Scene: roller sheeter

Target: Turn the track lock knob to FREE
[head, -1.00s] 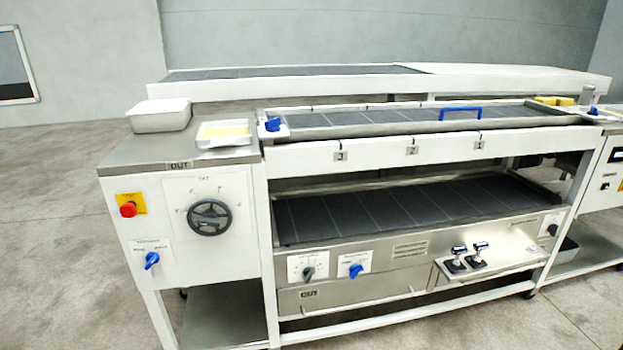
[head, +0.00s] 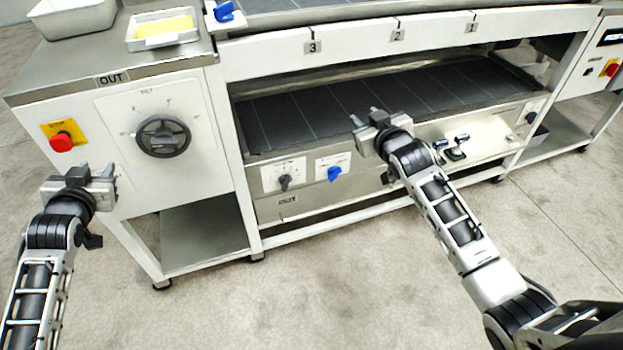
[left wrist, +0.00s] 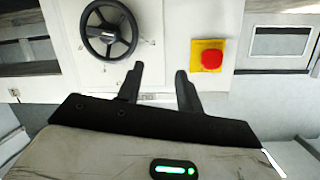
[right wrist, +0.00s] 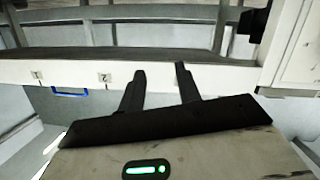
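Labels are too small to read, so I cannot tell which is the track lock knob. A blue knob (head: 334,173) sits on a white plate on the lower front panel, with a grey knob (head: 285,183) left of it. Another blue knob (head: 225,11) is on the upper left corner. My left gripper (head: 94,169) is open and empty in front of that cabinet. My right gripper (head: 365,114) is open and empty, above and right of the lower blue knob.
A black handwheel (head: 163,136) and red emergency stop (head: 62,142) are on the left cabinet; both show in the left wrist view. The lower dark belt (head: 300,112) runs behind the frame. The floor in front is clear.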

